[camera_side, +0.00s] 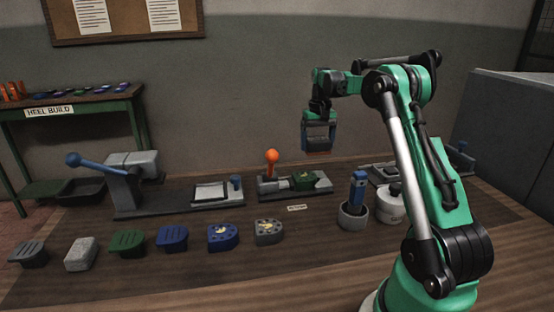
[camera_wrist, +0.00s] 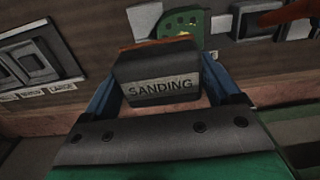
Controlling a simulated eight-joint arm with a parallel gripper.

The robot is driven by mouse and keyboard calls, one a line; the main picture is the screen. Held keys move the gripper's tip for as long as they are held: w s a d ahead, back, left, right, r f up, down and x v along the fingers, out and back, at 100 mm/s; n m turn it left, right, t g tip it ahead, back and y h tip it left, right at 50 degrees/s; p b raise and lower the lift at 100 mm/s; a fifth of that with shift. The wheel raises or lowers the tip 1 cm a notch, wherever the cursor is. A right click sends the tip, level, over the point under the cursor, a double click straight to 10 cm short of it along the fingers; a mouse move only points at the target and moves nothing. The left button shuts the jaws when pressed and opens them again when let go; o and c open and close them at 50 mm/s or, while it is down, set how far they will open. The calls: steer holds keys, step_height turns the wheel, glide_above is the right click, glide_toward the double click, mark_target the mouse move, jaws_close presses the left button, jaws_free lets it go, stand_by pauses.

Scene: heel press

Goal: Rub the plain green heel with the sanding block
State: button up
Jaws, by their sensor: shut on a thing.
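My gripper (camera_side: 319,128) is in the air above the bench, higher than the clamp with the orange knob. It is shut on the sanding block (camera_wrist: 160,84), a dark block lettered "SANDING" with an orange-brown underside, held between blue fingers. The block also shows in the side view (camera_side: 318,151). A green heel (camera_side: 305,181) sits in the clamp, below the block and apart from it. In the wrist view this heel (camera_wrist: 184,20) shows small holes and a yellow spot, partly hidden by the block. Another green heel (camera_side: 127,243), ridged, lies in the front row.
The clamp's orange knob (camera_side: 271,156) stands up left of the held heel. A blue-levered press (camera_side: 130,182) is at left. A pot with a blue tool (camera_side: 353,214) and a white lidded pot (camera_side: 390,207) stand at right. Several heels line the front; bare bench lies before them.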

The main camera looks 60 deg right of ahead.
steer(key=shift+f, duration=3.1)
steer(key=shift+w+a+f, duration=0.1)
steer(key=shift+a+f, duration=0.05)
steer(key=shift+f, duration=0.2)
steer(key=shift+c, duration=0.6)
steer(key=shift+w+a, duration=1.95)
steer(key=shift+s+d, duration=2.1)
steer(key=shift+d, duration=0.05)
steer(key=shift+r, duration=3.95)
glide_above(348, 182)
step_height(348, 182, down, 4)
steer(key=f, duration=0.1)
step_height(348, 182, down, 7)
steer(key=shift+a+r, duration=0.1)
